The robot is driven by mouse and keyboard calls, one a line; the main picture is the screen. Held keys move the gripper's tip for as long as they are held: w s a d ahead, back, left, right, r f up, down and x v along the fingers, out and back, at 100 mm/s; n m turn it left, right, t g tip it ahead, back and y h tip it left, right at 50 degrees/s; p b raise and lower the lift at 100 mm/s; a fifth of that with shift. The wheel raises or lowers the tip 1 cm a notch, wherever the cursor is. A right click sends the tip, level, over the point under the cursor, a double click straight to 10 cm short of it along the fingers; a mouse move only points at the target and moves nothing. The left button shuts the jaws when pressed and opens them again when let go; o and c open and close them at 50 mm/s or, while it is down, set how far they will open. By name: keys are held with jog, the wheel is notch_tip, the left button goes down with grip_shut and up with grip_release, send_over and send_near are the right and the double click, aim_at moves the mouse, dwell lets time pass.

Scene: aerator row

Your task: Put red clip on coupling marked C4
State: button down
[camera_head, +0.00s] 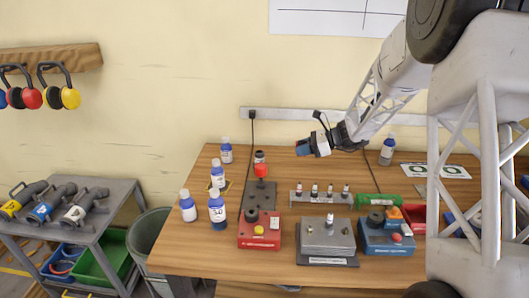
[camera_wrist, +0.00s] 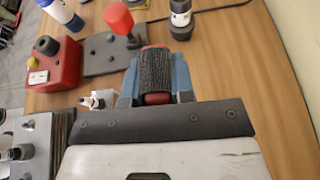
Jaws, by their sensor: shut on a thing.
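My gripper (camera_head: 312,147) is raised above the back of the wooden table, its blue fingers pointing left. In the wrist view its blue fingers (camera_wrist: 156,78) are shut around a dark ribbed piece with red (camera_wrist: 157,99) showing at its near end. I take this to be the red clip, mostly hidden by the fingers. A grey rack (camera_head: 321,198) holds a row of several small dark couplings (camera_head: 330,190) with pale bands, below and slightly right of my gripper. Their markings are too small to read, so I cannot tell which is C4. The clip is apart from the rack.
A red box (camera_head: 259,230), a grey box (camera_head: 327,240) and a blue box (camera_head: 387,238) stand in front of the rack. A red-topped post (camera_head: 261,172) rises behind the red box. Blue bottles (camera_head: 217,210) stand at left. A green tray (camera_head: 378,201) lies right of the rack.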

jog(key=s+a+r, duration=0.3)
jog(key=s+a, duration=0.7)
jog(key=s, duration=0.1)
jog(key=shift+a+r, duration=0.25)
jog(key=shift+r, duration=0.05)
send_over(259, 152)
jog(key=shift+w+f, duration=0.1)
jog(key=shift+f, duration=0.65)
jog(key=shift+f, duration=0.15)
jog(key=shift+f, duration=1.6)
jog(key=shift+f, duration=0.15)
jog(key=c, duration=1)
grip_release()
